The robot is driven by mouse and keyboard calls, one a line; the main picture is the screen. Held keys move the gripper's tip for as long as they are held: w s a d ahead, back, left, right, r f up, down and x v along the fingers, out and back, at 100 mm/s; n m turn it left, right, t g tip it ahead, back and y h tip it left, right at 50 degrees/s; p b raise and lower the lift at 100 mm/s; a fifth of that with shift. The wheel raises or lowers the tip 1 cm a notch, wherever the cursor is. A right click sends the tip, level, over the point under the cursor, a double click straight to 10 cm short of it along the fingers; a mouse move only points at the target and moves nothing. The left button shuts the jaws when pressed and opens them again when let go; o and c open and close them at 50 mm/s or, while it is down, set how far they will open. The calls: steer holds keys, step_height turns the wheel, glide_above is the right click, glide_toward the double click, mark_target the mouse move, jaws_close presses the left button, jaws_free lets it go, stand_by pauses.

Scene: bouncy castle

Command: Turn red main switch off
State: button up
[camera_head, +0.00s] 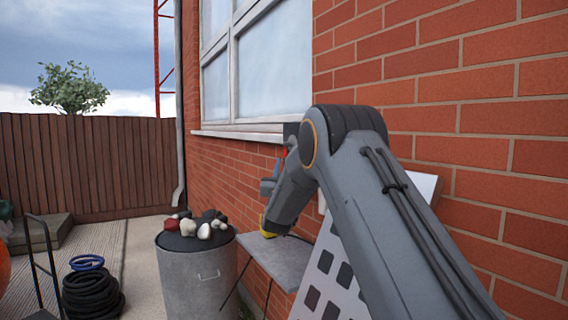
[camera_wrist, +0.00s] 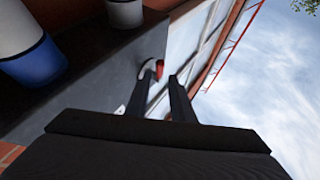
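In the wrist view a small red part (camera_wrist: 159,70), likely the red main switch, shows on a dark grey panel (camera_wrist: 95,85). The two dark fingers of my gripper (camera_wrist: 161,74) point at it and stand apart, one on each side of it. A whitish curved edge shows at the tip of the left finger. I cannot tell whether the fingers touch the red part, or which way the switch is set. In the head view my arm hides most of the panel and the gripper's tips; only a sliver of red (camera_head: 284,154) shows beside the wrist.
A blue and white cylindrical fitting (camera_wrist: 35,62) and a grey one (camera_wrist: 125,12) stick out from the panel. In the head view a brick wall (camera_head: 460,110) with a window (camera_head: 270,65) runs alongside. A metal bin (camera_head: 197,280) and a small grey table (camera_head: 280,258) stand below my arm.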

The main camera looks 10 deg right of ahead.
steer(key=shift+v, duration=1.2)
steer(key=s+f+n+g+y, duration=0.5)
steer(key=s+f+g, duration=0.8)
steer(key=s+f, duration=0.8)
steer(key=s+f+g, duration=0.3)
steer(key=s, duration=0.8)
steer(key=s+f+g, duration=0.3)
steer(key=s+f, duration=0.1)
steer(key=s, duration=0.7)
steer(key=s+d+f+m+g+y, duration=0.1)
steer(key=s+f+g, duration=0.2)
steer(key=s, duration=0.8)
steer(key=shift+s+f+g, duration=0.3)
steer(key=shift+s+g, duration=0.1)
